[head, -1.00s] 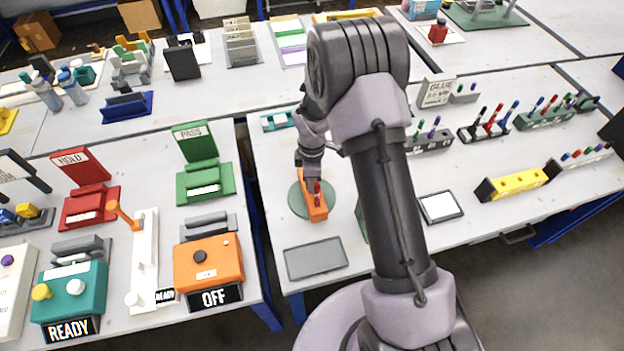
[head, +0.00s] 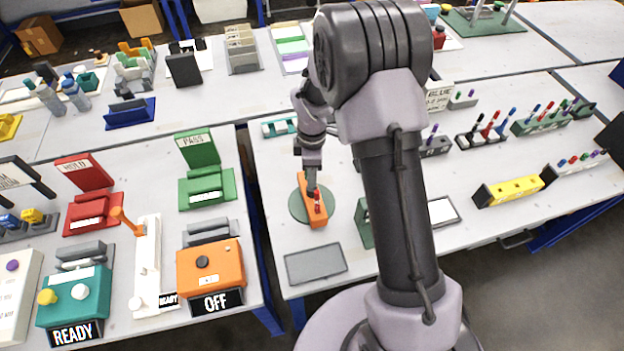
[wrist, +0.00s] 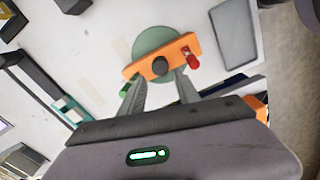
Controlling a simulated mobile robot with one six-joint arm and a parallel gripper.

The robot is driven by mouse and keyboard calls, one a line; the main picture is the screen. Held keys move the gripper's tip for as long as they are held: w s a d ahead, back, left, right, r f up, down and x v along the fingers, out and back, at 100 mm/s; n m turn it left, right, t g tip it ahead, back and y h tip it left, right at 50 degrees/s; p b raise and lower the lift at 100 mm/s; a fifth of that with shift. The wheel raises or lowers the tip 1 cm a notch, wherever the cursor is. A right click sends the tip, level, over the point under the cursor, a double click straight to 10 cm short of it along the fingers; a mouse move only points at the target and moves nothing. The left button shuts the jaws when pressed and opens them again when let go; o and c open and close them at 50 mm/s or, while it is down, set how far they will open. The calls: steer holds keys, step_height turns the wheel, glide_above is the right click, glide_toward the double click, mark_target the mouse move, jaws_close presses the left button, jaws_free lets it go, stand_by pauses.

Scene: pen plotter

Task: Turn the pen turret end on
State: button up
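The pen turret is an orange bar (head: 315,213) on a round green disc (head: 298,207), on the table left of my arm. The red pen (wrist: 193,61) is at the right end and a green piece (wrist: 125,91) near the left end. My gripper (wrist: 161,77) is open, its fingers either side of the knob's line. In the head view my gripper (head: 311,187) hides the bar's middle; contact cannot be told.
A grey flat tray (head: 316,264) lies in front of the turret. A green upright piece (head: 365,222) stands to its right, partly behind my arm. A teal-and-white item (head: 279,127) lies behind. A gap separates this table from the left one.

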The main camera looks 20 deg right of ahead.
step_height(320, 180, up, 10)
steer(key=p, duration=0.2)
steer(key=shift+f, duration=0.1)
